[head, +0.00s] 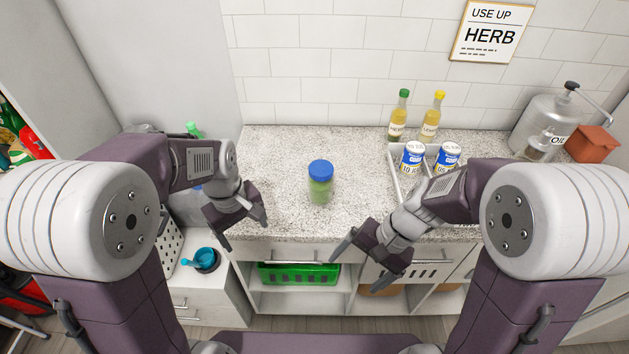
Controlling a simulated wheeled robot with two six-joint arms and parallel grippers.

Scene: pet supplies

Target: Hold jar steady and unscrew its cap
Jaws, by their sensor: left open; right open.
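A clear jar (319,191) with green contents stands upright on the speckled counter, near the middle of the head view. Its blue cap (321,169) sits on top of the jar. My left gripper (246,230) is open and empty, to the left of the jar and near the counter's front edge. My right gripper (362,270) is open and empty, in front of the counter, below and to the right of the jar. Neither gripper touches the jar.
A white tray (394,165) with blue-and-white cans (447,157) stands right of the jar, partly behind my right arm. Two bottles (398,117) stand behind it. A large oil container (543,122) and a terracotta box (590,144) are far right. The counter around the jar is clear.

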